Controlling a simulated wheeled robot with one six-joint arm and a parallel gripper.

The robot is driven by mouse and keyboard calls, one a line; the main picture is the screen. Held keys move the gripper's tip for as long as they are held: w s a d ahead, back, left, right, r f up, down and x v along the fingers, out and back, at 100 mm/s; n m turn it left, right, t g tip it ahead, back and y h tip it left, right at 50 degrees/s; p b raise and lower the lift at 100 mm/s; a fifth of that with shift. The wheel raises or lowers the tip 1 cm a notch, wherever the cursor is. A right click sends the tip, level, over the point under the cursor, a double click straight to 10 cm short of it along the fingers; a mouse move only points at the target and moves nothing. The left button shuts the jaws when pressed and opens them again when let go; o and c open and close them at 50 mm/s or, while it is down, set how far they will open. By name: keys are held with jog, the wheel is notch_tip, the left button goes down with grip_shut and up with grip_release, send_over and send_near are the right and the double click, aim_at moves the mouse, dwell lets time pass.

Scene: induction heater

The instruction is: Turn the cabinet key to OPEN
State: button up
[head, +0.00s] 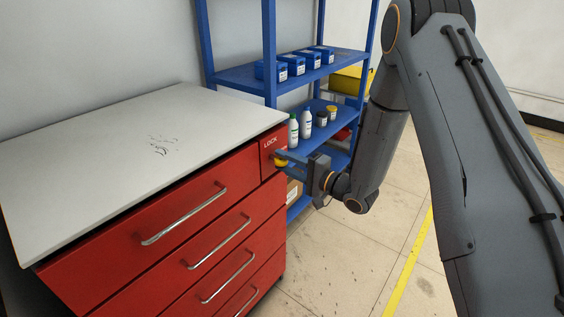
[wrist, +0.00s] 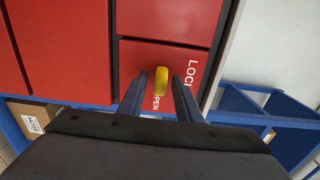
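The red cabinet (head: 165,225) stands at the left in the head view, with a lock panel at the upper right of its front marked LOCK. The yellow key (wrist: 161,80) sticks out of the red lock panel (wrist: 178,60) in the wrist view. The words LOCK and, partly hidden, OPEN show beside it. The yellow key also shows in the head view (head: 281,162). My gripper (wrist: 160,84) is open, with one finger on each side of the key. A gap shows between the key and each finger. The gripper also shows at the cabinet's front in the head view (head: 284,160).
A blue shelf (head: 235,78) with blue boxes, bottles and a yellow bin (head: 350,80) stands just behind and right of the cabinet. Silver drawer handles (head: 185,216) stick out from the front. The floor to the right is open, with a yellow line (head: 407,265).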

jog(key=v, duration=0.6)
jog(key=shift+s+d+b, duration=0.25)
jog(key=shift+b, duration=0.15)
